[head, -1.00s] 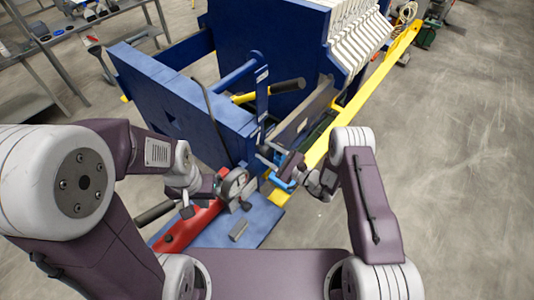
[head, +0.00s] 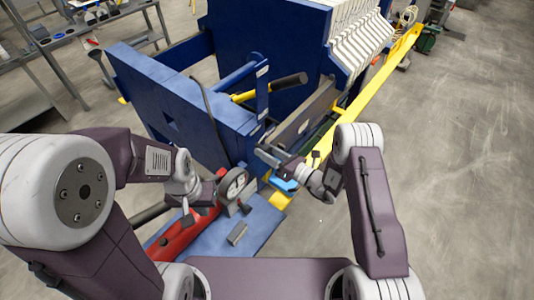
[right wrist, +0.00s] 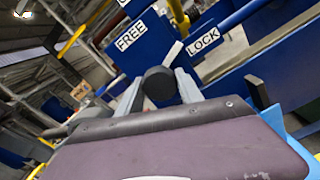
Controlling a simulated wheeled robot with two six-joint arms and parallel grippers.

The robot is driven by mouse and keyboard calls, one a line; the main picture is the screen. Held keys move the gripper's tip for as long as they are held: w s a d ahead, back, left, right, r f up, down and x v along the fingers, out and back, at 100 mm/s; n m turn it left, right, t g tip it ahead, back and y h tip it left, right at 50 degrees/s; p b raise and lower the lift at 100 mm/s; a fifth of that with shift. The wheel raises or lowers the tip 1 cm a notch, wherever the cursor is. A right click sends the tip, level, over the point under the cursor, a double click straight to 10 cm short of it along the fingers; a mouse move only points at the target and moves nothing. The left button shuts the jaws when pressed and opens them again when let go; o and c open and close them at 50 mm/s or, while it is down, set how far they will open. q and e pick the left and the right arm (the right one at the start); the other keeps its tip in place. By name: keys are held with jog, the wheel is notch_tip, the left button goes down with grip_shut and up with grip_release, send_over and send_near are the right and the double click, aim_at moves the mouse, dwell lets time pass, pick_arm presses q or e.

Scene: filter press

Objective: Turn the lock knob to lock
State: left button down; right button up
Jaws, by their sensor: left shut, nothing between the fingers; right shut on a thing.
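The lock knob (right wrist: 158,83) is dark and round in the right wrist view. It sits between the two grey fingers of my right gripper (head: 272,157), which is shut on it. A light grey pointer (right wrist: 172,51) beside the knob lies between the FREE label (right wrist: 131,36) and the LOCK label (right wrist: 203,41). In the head view the knob is hidden by my right gripper at the press's near side. My left gripper (head: 205,192) is shut and empty, left of a round gauge (head: 234,184).
The blue filter press (head: 270,55) fills the middle of the head view, with a yellow rail (head: 375,80) along its right side. A red cylinder (head: 185,236) lies below my left gripper. The concrete floor (head: 460,180) at the right is open.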

jog(key=shift+r+m+b, duration=0.1)
jog(key=shift+m+b, duration=0.25)
jog(key=shift+m, duration=1.75)
jog(key=o, duration=1.4)
jog(key=shift+s+d, duration=0.1)
jog(key=shift+d, duration=0.2)
jog(key=b+v, duration=0.3)
jog(key=v, duration=0.5)
jog(key=shift+s+d, duration=0.15)
jog(key=shift+s, duration=0.05)
